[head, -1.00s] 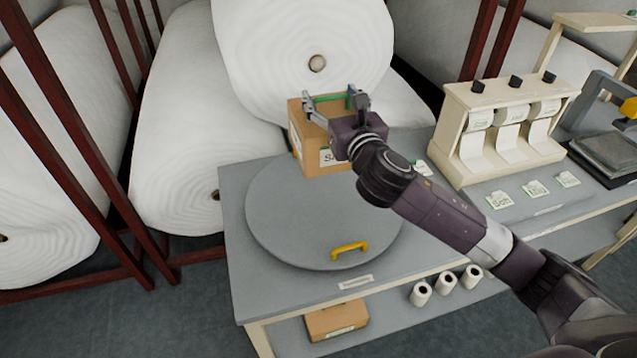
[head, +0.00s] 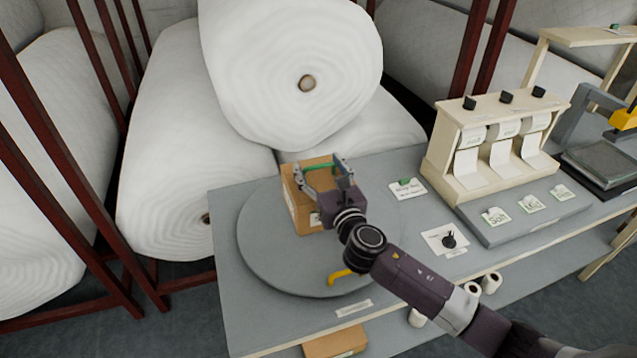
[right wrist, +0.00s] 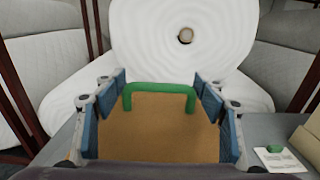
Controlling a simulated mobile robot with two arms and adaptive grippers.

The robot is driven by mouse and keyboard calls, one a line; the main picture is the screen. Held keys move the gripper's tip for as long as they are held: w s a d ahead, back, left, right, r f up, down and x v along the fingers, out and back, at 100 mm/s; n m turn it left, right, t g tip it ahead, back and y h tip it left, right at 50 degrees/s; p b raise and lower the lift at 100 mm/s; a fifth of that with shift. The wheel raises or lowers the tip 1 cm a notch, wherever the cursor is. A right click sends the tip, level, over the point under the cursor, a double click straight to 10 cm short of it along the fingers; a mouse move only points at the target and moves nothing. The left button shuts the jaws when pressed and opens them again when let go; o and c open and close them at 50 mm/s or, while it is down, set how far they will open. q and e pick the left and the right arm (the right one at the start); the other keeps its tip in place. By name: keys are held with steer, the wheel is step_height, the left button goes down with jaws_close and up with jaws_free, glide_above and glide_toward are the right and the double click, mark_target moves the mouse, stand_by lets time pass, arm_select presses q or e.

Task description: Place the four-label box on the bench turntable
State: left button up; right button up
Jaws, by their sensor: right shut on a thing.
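The four-label box (head: 303,213) is a brown carton with a green handle on top; a white label shows partly on its near side. My right gripper (head: 324,173) is shut on the box by its green handle (right wrist: 160,88), with blue finger pads at both ends of the handle in the right wrist view. The box appears upright over the far part of the round grey turntable (head: 270,262); I cannot tell whether it touches the disc. The turntable lies on the bench's left end, its yellow handle (head: 340,277) at the near rim, partly behind my arm. My left gripper is not in view.
Large white wadding rolls (head: 290,65) stand close behind the bench. To the right are a label dispenser (head: 490,150), a card with a green clip (head: 407,188) and a card with a black object (head: 446,239). Another brown box (head: 335,342) is on the lower shelf.

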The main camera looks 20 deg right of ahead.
mark_target(319, 177)
steer(key=shift+f, duration=0.2)
step_height(319, 177, down, 4)
steer(key=shift+r+b, duration=0.25)
steer(key=shift+b, duration=0.3)
steer(key=shift+f, duration=0.35)
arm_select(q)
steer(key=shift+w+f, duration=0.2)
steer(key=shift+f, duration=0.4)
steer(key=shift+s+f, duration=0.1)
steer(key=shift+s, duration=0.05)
arm_select(e)
steer(key=o, duration=2.1)
steer(key=shift+s+f, duration=0.1)
steer(key=shift+f, duration=0.05)
steer(key=shift+c, duration=0.2)
